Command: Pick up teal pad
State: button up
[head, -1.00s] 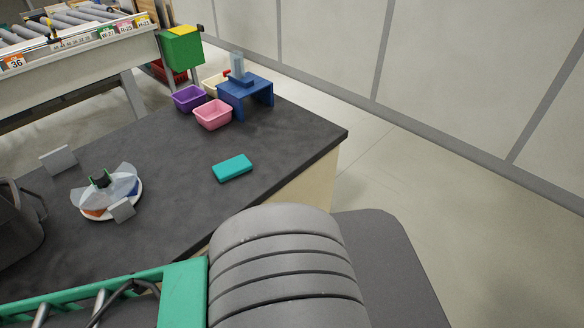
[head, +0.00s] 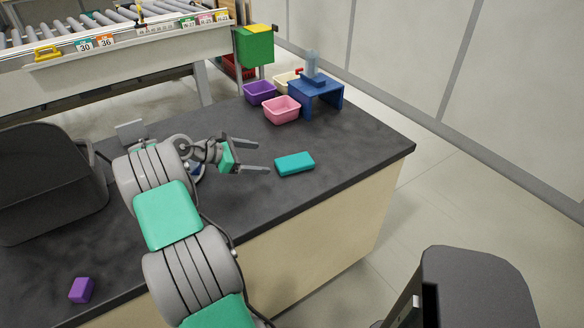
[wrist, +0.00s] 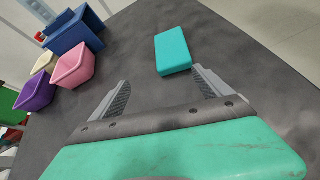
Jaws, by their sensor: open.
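The teal pad (head: 295,164) is a flat rectangular block lying on the dark table top. My gripper (head: 262,157) is open and empty, just left of the pad, with its fingers pointing toward it. In the wrist view the pad (wrist: 173,51) lies beyond the fingertips, nearer the right finger. The gripper (wrist: 162,84) does not touch the pad there, and nothing is between the fingers.
Pink (head: 282,109), purple (head: 260,92) and cream (head: 285,80) bins stand behind the pad, beside a blue stand (head: 316,94). A purple cube (head: 81,290) lies at the front left. The table's right edge is near the pad; table around it is clear.

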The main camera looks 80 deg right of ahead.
jog(key=g, duration=0.2)
send_near(293, 161)
jog(key=s+d, duration=0.1)
jog(key=s+f, duration=0.1)
jog(key=shift+s+d+f+n+y, duration=0.15)
jog(key=shift+s+d+n+y, duration=0.15)
jog(key=shift+s+d+n, duration=0.1)
jog(key=x, duration=0.6)
jog(key=shift+s+d, duration=0.1)
jog(key=shift+d, duration=0.25)
jog(key=c, duration=1.4)
